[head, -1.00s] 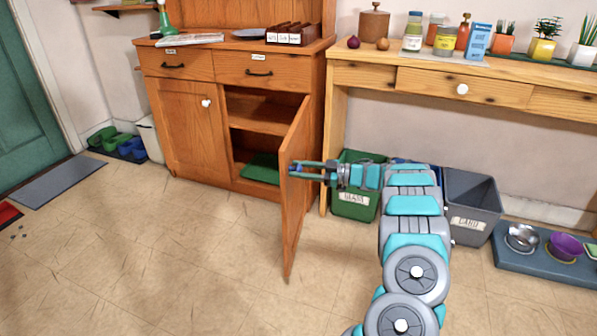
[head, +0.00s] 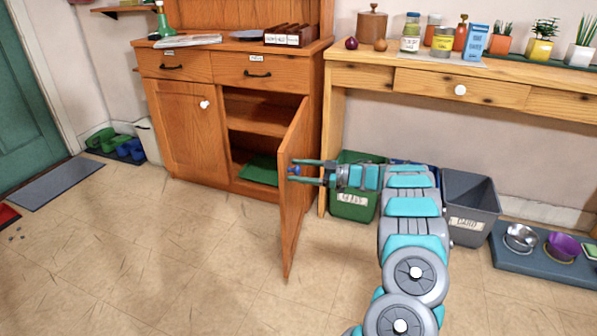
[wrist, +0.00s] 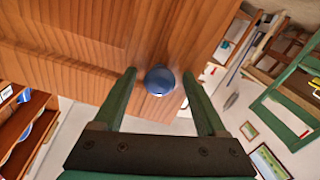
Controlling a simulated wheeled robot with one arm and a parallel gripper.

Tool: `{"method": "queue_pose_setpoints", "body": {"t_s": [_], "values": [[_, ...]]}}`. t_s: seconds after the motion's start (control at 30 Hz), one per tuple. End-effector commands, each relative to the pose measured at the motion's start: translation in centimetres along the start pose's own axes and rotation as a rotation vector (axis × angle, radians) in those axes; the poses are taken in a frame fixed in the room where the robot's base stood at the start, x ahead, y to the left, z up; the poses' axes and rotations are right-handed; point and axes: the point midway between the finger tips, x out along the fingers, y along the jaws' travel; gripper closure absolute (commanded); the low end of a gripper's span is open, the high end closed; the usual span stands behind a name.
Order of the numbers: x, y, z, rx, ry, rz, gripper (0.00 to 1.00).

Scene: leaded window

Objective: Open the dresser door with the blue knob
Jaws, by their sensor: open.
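The dresser (head: 200,130) stands against the back wall, and its right door (head: 292,190) is swung wide open towards the room. The blue knob (wrist: 159,80) is on that door's outer face; in the head view it shows small near the door's free edge (head: 294,170). My gripper (head: 312,171) is open at the door's outer side. In the wrist view its two green fingers (wrist: 160,95) stand on either side of the knob, apart from it. The open compartment shows a shelf (head: 258,118) and a green item (head: 260,168) at the bottom.
The left door with a white knob (head: 204,104) is shut. A wooden side table (head: 400,75) stands to the right, with a green bin (head: 352,208) and a grey bin (head: 470,208) beneath it. Bowls sit on a mat (head: 540,268) at right. The floor in front is clear.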

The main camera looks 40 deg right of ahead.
Motion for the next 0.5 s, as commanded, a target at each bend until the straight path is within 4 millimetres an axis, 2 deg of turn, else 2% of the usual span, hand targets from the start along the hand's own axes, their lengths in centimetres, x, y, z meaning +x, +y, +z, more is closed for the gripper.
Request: {"method": "queue_pose_setpoints", "body": {"t_s": [0.17, 0.5], "values": [[-1.6, 0.1, 0.1, -0.001, -0.001, 0.003, 0.26], [-6.7, 0.0, 0.2, 0.002, 0.001, 0.001, 0.26]]}}
